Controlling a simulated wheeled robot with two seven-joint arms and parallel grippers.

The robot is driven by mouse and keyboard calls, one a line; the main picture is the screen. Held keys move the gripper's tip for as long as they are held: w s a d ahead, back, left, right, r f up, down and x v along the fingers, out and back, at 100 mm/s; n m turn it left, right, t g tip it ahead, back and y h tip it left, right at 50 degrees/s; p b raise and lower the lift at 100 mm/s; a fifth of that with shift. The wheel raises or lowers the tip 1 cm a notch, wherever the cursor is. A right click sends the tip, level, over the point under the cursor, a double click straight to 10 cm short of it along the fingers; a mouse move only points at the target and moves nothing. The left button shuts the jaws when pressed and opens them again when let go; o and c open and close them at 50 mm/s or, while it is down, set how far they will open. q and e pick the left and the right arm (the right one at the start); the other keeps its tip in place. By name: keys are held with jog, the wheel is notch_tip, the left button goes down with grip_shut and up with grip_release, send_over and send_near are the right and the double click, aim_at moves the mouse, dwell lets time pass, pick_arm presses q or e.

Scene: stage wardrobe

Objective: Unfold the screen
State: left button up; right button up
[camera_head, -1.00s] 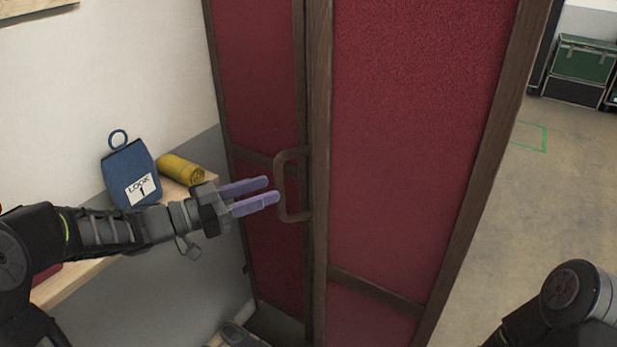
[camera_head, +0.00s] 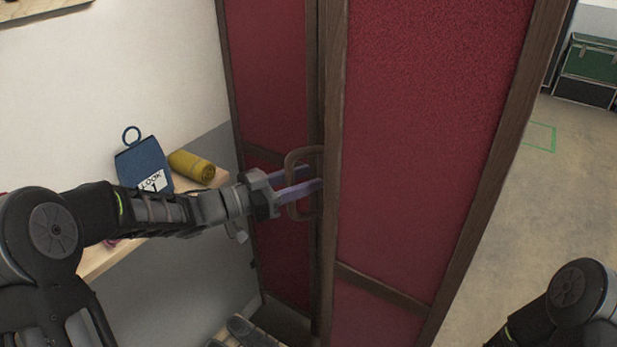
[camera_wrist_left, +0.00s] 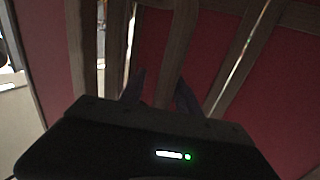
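The folding screen (camera_head: 425,130) has red panels in dark wooden frames and stands partly folded, its panels at an angle. A brown bow handle (camera_head: 291,203) is on the frame edge between two panels. My left gripper (camera_head: 308,180) is at the handle, its two purple fingers apart and reaching past the handle's bar to the frame. In the left wrist view, the fingers (camera_wrist_left: 157,92) are spread with a wooden bar between them; contact is too dark to tell. Only part of my right arm shows at the lower right; its gripper is out of view.
A wooden shelf (camera_head: 97,262) on the left wall holds a blue bag (camera_head: 143,165) with a "LOOK 1" tag and a yellow roll (camera_head: 191,167). Dark shoes (camera_head: 250,331) lie low by the screen. A green case (camera_head: 592,62) stands far right; the floor before it is clear.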

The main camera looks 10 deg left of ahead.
pick_arm(q)
grip_shut()
dwell(0.3)
dwell(1.1)
